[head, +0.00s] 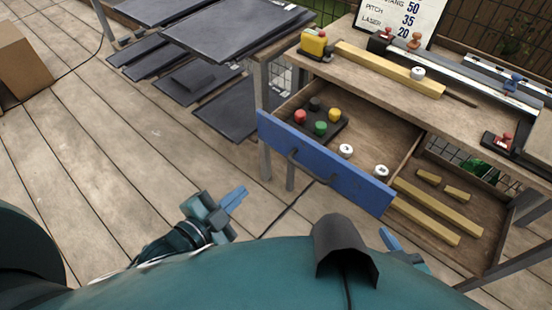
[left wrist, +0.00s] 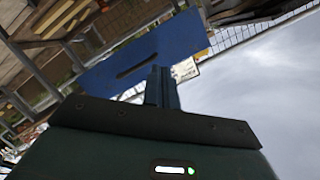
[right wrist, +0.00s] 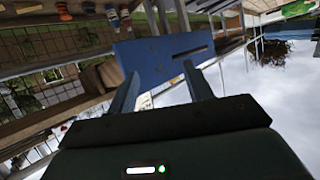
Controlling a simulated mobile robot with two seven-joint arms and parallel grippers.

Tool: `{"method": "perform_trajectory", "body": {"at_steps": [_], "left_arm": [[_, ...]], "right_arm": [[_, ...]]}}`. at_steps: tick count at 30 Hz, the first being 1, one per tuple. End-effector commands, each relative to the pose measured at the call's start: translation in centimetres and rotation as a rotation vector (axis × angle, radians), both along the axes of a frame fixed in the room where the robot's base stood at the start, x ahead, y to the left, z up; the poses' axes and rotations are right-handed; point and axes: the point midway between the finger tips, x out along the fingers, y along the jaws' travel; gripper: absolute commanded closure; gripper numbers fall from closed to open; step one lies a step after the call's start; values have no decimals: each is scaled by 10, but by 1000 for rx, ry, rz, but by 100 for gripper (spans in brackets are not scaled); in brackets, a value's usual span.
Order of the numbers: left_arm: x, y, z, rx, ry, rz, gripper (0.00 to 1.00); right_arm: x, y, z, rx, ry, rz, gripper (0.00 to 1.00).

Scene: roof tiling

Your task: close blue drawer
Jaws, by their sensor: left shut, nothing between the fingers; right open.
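The blue drawer (head: 325,163) stands pulled out from under the workbench (head: 385,92) in the head view. Its blue front has a dark handle (head: 308,166). The drawer front also shows in the left wrist view (left wrist: 190,38) and in the right wrist view (right wrist: 150,58). My left gripper (head: 238,196) is shut and empty, in front of the drawer and to its left, apart from it in the head view. My right gripper (head: 388,238) is open, in front of the drawer's right end. It is partly hidden behind my body in the head view.
Dark tiles (head: 205,35) are stacked at the left. The deck (head: 130,160) at left is mostly clear.

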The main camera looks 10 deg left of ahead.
Motion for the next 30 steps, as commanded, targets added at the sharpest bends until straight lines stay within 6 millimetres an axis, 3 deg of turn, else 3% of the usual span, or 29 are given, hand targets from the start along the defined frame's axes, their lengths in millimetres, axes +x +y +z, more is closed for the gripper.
{"method": "perform_trajectory", "body": {"at_steps": [1, 6, 9, 17, 30], "left_arm": [[9, 7, -17, 130, -108, -49, 100], [28, 23, -19, 472, -409, -142, 100], [34, 28, -18, 586, -508, -162, 100], [51, 23, -14, 644, -562, -167, 100], [127, -22, -14, 640, -560, -168, 100]], "right_arm": [[-1, -1, -16, -9, -20, 3, 49], [-3, -3, -20, -36, -72, 10, 49], [-3, -4, -18, -43, -91, 12, 49], [-3, -3, -19, -52, -97, 18, 49], [1, 2, -36, -85, -94, 47, 49]]}}
